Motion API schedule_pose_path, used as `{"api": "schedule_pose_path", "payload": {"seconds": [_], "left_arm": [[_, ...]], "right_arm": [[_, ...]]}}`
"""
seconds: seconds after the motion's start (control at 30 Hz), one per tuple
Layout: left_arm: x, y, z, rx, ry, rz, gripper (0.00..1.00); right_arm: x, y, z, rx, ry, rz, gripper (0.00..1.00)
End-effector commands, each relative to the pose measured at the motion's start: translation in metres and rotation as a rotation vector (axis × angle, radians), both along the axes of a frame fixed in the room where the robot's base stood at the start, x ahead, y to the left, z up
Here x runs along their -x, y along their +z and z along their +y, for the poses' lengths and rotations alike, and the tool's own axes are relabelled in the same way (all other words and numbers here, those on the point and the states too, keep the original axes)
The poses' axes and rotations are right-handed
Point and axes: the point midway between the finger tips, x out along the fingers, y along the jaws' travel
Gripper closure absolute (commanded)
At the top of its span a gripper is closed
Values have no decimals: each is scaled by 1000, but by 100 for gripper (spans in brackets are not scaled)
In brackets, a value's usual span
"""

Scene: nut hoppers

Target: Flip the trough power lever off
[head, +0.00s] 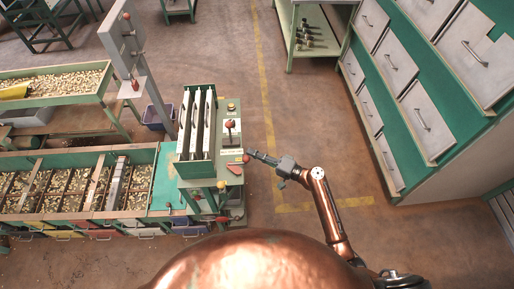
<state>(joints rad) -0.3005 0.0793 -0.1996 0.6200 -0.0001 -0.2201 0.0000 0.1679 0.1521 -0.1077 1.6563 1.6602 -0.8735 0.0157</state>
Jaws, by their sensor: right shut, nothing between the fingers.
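A green stand next to the trough carries a light control plate (231,143). On it a lever with a red knob (229,125) stands up. I cannot tell from labels which is the trough power lever. My right gripper (251,154) is shut and empty, its tips at or very near the lower red knob; contact is unclear. My left gripper is not in view. The long green trough (75,215) of nuts lies to the left.
A grey upright panel (122,40) with red knobs stands behind the trough. Slatted white plates (196,122) stand in the green stand, left of the control plate. Grey drawers (395,65) line the right side. The floor between the stand and drawers is clear.

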Motion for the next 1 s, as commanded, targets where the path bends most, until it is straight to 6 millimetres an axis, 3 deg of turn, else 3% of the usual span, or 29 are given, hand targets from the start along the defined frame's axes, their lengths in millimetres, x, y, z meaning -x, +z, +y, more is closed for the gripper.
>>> {"api": "schedule_pose_path", "payload": {"seconds": [1.0], "left_arm": [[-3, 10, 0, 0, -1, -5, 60]], "right_arm": [[15, -1, 0, -2, -97, 2, 100]]}}
